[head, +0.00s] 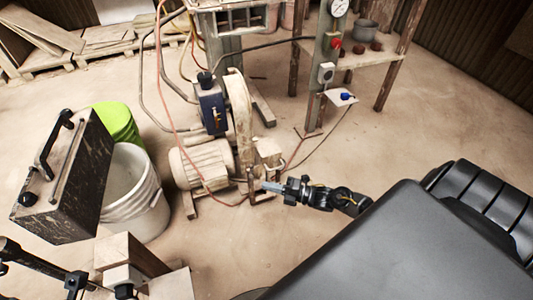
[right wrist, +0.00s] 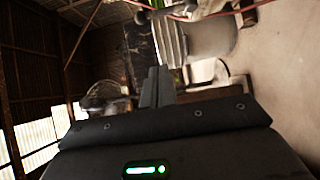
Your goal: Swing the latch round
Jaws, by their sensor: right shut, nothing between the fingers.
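My right gripper (head: 265,186) reaches in from the right, low in front of the machine, shut with nothing between its fingers. Its tips point left towards a thin upright rusty piece (head: 251,184); I cannot tell whether they touch it. In the right wrist view the two fingers (right wrist: 156,87) lie together. I cannot make out for sure which part is the latch. A dark blue box (head: 211,108) with a small yellowish fitting is on the machine, up and left of the gripper. My left gripper cannot be made out.
A grey ribbed motor (head: 203,163) stands left of the gripper. Further left are a white bucket (head: 135,190), a green bucket (head: 118,122) and a worn dark case (head: 68,178) with a handle. Hoses and cables hang around the machine. A wooden block (head: 128,255) is lower left.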

